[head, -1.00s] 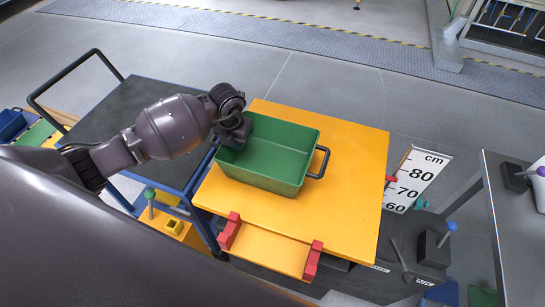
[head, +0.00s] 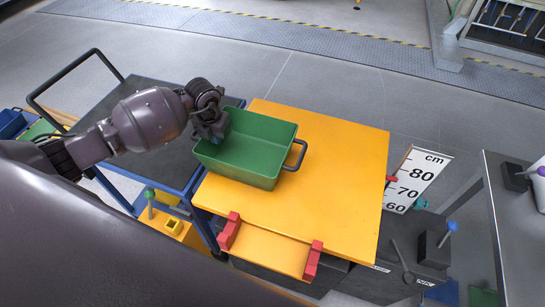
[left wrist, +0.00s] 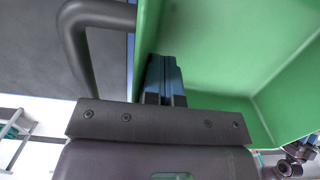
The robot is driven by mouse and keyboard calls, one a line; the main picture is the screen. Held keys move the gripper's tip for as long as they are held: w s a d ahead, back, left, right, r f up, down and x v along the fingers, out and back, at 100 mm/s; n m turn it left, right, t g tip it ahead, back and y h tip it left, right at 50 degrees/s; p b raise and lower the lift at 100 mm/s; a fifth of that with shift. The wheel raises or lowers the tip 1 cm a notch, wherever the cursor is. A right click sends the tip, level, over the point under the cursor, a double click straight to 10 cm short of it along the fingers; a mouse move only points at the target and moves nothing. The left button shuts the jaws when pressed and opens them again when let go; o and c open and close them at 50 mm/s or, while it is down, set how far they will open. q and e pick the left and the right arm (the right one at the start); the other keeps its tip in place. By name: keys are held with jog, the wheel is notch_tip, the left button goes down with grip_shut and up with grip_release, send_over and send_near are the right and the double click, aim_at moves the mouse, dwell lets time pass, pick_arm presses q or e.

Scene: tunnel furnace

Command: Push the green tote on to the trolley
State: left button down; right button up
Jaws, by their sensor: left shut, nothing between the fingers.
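The green tote (head: 252,148) is upright and empty on the yellow tabletop (head: 340,170), with its left end at or slightly over the table's left edge. A dark handle shows on its right end. The trolley (head: 98,108), with a dark deck, blue frame and black push bar, stands just left of the table. My left gripper (head: 215,134) is at the tote's left end. In the left wrist view its shut blue fingers (left wrist: 164,78) reach down beside the inner face of the tote's wall (left wrist: 147,30); exact contact is hard to tell. My right gripper is out of view.
Red blocks (head: 230,230) stand at the table's front edge. A white height scale (head: 418,180) and a grey bench (head: 515,210) are to the right. The trolley deck looks bare where visible; my left arm hides part of it.

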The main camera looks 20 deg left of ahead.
pick_arm(q)
jog(key=shift+a, duration=0.35)
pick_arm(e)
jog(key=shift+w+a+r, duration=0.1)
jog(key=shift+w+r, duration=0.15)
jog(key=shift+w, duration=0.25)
